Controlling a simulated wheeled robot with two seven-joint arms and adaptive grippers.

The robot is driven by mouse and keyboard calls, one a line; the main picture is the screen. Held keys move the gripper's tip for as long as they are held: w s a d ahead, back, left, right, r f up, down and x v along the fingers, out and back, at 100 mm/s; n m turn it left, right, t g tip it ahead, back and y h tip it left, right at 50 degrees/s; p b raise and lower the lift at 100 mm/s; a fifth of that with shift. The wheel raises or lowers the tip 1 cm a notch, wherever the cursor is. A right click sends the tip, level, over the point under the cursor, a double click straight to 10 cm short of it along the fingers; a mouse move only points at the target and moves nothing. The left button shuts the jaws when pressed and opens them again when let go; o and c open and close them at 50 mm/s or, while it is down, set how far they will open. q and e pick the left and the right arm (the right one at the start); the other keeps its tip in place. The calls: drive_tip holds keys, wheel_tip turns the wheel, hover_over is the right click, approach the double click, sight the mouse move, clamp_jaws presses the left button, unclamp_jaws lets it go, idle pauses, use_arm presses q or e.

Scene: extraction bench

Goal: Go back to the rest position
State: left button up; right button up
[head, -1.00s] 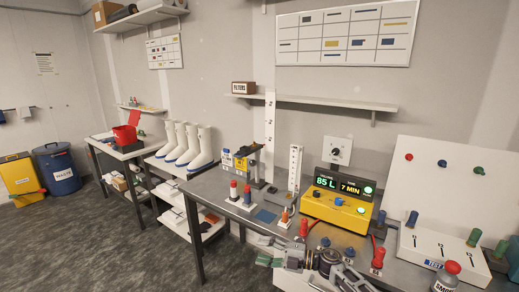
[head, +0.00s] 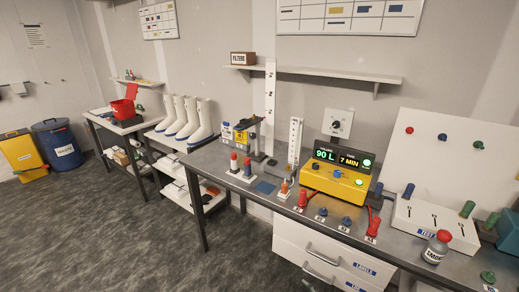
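Neither of my grippers shows in the head view now. The bench (head: 222,160) runs from the middle to the lower right. On it stands a yellow pump box (head: 335,181) with a lit display reading 90 L and 7 MIN and a green light. Red and blue knobbed fittings (head: 322,214) stand in a row along the front edge, with a red one (head: 372,229) at the right of the row. A white panel box (head: 436,222) with coloured plugs and a red-capped bottle (head: 437,247) stand at the right.
White drawers (head: 330,258) sit under the bench. A side table (head: 103,124) with a red bin (head: 123,109), white boots (head: 187,124), a yellow bin (head: 20,151) and a blue drum (head: 57,145) are at the left. The floor (head: 110,220) at lower left is clear.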

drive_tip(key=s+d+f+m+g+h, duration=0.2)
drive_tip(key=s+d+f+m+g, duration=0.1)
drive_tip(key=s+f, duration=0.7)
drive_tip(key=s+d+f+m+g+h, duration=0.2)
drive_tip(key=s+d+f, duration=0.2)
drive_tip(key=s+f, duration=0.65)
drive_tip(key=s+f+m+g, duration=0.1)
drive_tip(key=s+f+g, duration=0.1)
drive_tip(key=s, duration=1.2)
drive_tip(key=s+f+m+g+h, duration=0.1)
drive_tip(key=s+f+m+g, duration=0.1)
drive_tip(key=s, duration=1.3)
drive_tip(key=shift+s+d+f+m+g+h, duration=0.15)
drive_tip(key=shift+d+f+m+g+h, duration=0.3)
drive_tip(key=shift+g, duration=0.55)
